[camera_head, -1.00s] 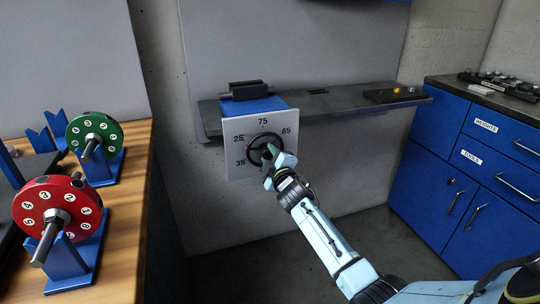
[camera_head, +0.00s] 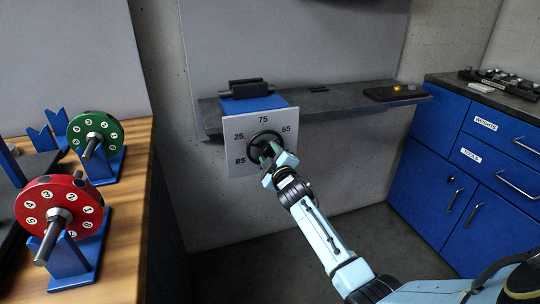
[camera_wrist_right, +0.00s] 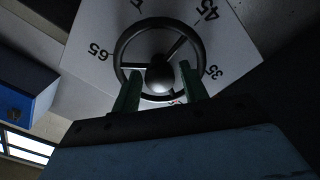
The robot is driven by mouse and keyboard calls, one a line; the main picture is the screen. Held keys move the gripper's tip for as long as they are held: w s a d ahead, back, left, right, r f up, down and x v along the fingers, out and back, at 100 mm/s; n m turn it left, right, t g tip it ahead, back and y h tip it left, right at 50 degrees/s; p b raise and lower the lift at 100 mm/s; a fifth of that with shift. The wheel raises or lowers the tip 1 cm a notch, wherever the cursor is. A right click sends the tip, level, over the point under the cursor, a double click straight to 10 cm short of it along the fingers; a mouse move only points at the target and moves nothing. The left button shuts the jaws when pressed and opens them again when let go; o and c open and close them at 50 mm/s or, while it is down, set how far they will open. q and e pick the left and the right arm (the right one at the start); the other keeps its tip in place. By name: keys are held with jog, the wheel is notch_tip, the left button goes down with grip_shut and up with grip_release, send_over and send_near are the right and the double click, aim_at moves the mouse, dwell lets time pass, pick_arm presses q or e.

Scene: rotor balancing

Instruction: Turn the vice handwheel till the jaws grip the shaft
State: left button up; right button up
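The vice has a blue body (camera_head: 252,104) with dark jaws (camera_head: 246,87) on top. A dark cylindrical piece lies at the jaws; whether they touch it is too small to tell. The black handwheel (camera_head: 252,141) sits on a white dial plate (camera_head: 238,163) with printed numbers on the vice's front. My right gripper (camera_head: 268,152) is at the wheel. In the right wrist view its green fingers (camera_wrist_right: 158,88) stand apart across the wheel (camera_wrist_right: 122,56), either side of the round hub (camera_wrist_right: 160,78), with gaps beside it. My left gripper is not in view.
The vice stands on a dark wall shelf (camera_head: 335,101) with a small tray (camera_head: 385,95) at its right. A wooden bench (camera_head: 130,220) at left bears a red rotor (camera_head: 62,205) and a green rotor (camera_head: 96,130) on blue stands. Blue cabinets (camera_head: 465,185) stand at right.

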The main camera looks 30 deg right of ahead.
jog(key=shift+o, duration=0.8)
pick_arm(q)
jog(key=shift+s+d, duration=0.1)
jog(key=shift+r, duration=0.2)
pick_arm(e)
jog(key=shift+s, duration=0.15)
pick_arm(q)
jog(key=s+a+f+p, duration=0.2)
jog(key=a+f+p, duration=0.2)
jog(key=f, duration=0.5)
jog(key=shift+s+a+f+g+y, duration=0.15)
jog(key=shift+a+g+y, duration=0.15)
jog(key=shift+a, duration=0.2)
pick_arm(e)
jog(key=v, duration=1.3)
jog(key=shift+a, duration=0.1)
jog(key=shift+r, duration=0.15)
